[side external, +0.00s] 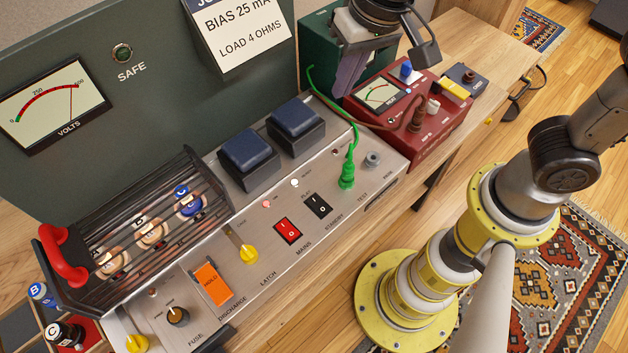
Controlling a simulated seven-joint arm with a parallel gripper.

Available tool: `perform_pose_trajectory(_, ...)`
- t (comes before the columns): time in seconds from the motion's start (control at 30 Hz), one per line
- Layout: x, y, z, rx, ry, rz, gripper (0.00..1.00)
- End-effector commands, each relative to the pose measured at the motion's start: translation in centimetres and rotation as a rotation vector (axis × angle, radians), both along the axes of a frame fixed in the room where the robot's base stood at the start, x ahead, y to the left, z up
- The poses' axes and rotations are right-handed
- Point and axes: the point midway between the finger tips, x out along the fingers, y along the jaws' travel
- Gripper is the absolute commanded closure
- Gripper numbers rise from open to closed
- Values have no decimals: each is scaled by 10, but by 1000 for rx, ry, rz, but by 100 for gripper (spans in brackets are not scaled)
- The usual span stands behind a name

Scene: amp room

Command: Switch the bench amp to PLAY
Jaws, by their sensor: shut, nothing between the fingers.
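The bench amp (262,280) is a grey metal chassis with a sloping control panel. Its black rocker switch (319,206) sits between the words PLAY, on its upper side, and STANDBY, on its lower side; I cannot tell for sure which way it is tipped. A red rocker switch (288,230), marked MAINS, is just left of it. A red lamp (266,203) and a pale lamp (295,183) are above the switches. My gripper (346,88) is shut and empty, above and behind the amp's right end, apart from the switches.
A green plug (347,178) with a looping green lead stands right of the black switch. A red meter box (446,118) is beyond the amp. Blue-topped transformers (247,150) and a black tube cage (120,240) with a red handle rise behind the panel.

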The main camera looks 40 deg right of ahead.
Motion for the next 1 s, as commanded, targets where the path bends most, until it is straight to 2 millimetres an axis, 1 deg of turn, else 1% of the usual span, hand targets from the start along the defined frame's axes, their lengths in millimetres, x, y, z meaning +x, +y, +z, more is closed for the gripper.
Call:
perform_pose_trajectory(0.03,-4,21,-13,-22,27,52,100)
perform_pose_trajectory(0.1,-9,42,-27,-48,53,112,100)
perform_pose_trajectory(0.2,-21,63,-43,-79,85,179,100)
perform_pose_trajectory(0.3,-31,73,-53,-100,105,221,100)
perform_pose_trajectory(0.47,-38,79,-56,-106,109,246,100)
perform_pose_trajectory(0.8,-37,79,-57,-105,109,245,100)
perform_pose_trajectory(0.87,-37,78,-60,-106,110,245,100)
perform_pose_trajectory(1.0,-35,78,-76,-108,112,245,100)
